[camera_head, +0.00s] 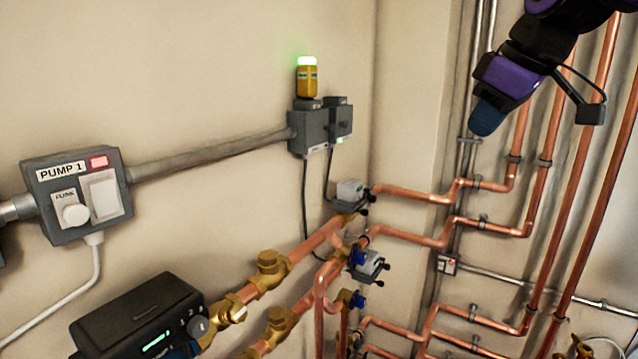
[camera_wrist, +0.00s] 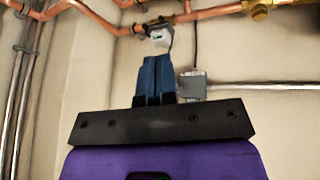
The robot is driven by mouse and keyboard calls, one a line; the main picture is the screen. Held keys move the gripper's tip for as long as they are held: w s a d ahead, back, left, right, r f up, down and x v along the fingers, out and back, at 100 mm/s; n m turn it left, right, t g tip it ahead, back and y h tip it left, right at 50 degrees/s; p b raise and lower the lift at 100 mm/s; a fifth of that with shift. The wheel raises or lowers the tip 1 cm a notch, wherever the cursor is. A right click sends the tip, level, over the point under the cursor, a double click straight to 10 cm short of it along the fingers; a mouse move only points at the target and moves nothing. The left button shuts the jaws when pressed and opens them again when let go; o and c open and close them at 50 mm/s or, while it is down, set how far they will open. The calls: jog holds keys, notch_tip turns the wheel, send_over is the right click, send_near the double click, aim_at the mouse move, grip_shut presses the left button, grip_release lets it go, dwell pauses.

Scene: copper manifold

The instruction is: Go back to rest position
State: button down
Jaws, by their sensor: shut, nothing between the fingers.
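My gripper (camera_head: 487,118) is at the upper right of the head view, in front of the corner with the pipes. Its blue fingers are together and hold nothing. In the wrist view, the two blue fingers (camera_wrist: 155,78) lie side by side, closed, in front of the wall. A small grey-white valve actuator (camera_wrist: 160,35) shows just beyond the fingertips there. In the head view my gripper is well apart from that actuator (camera_head: 349,191) in the picture.
Copper pipes (camera_head: 531,190) run along the right wall. Brass fittings (camera_head: 272,268) and a black pump (camera_head: 140,318) are at the lower left. A PUMP 1 switch box (camera_head: 78,194) and a grey box (camera_head: 309,132) with a yellow, green-lit beacon (camera_head: 307,78) are on the wall. The upper middle wall is bare.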

jog(key=s+d+f+m+h, duration=0.1)
jog(key=s+d+f+m, duration=0.2)
jog(key=s+f, duration=0.3)
jog(key=s+d+f+m+h, duration=0.1)
jog(key=s+d+f+m, duration=0.2)
jog(key=s, duration=0.8)
notch_tip(320, 180, down, 3)
jog(key=m, duration=0.2)
jog(key=shift+s+m, duration=0.3)
jog(key=shift+s, duration=0.1)
